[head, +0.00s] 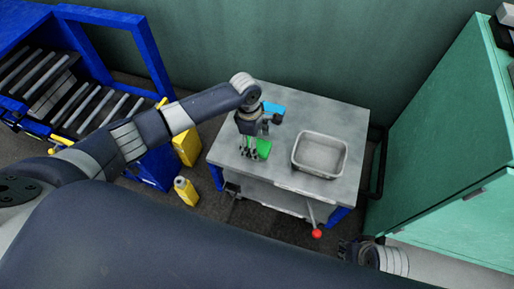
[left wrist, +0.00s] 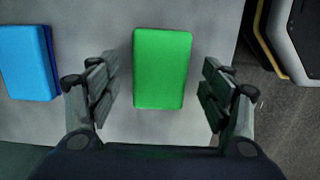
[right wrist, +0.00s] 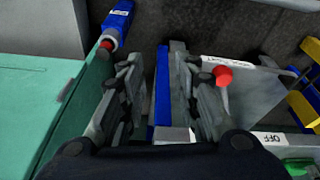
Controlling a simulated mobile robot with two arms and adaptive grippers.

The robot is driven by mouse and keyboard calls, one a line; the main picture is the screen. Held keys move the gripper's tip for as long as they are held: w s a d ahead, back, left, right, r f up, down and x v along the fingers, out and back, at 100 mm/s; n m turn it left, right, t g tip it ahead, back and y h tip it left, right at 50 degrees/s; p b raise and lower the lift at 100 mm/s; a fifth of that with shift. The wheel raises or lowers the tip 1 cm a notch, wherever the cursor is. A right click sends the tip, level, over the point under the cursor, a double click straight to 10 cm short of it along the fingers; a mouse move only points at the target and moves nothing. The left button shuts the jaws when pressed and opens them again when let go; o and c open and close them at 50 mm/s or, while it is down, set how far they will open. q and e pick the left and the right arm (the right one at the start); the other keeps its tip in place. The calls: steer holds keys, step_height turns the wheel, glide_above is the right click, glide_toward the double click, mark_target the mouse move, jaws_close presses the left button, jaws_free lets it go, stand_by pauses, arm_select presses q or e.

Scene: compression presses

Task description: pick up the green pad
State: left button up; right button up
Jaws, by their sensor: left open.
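The green pad (head: 263,149) lies flat on the grey metal table top (head: 335,116), near its left edge. My left gripper (head: 250,153) is above the table at the pad, pointing down and partly covering it in the head view. In the left wrist view the green pad (left wrist: 162,68) lies between the two spread fingers of my open left gripper (left wrist: 160,95), with a gap on both sides. A blue pad (head: 273,111) lies farther back and also shows in the left wrist view (left wrist: 25,60). My right gripper (right wrist: 160,100) has its fingers apart with nothing held.
A grey metal tray (head: 320,155) sits on the table's right part. A lever with a red knob (head: 317,233) sticks out at the table's front. A green cabinet (head: 440,150) stands on the right, and a blue roller conveyor (head: 65,90) and yellow containers (head: 186,192) are on the left.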

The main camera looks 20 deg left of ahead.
arm_select(q)
steer(key=shift+f, duration=0.35)
steer(key=c, duration=0.9)
arm_select(e)
steer(key=shift+r, duration=0.5)
arm_select(q)
steer(key=shift+r, duration=0.1)
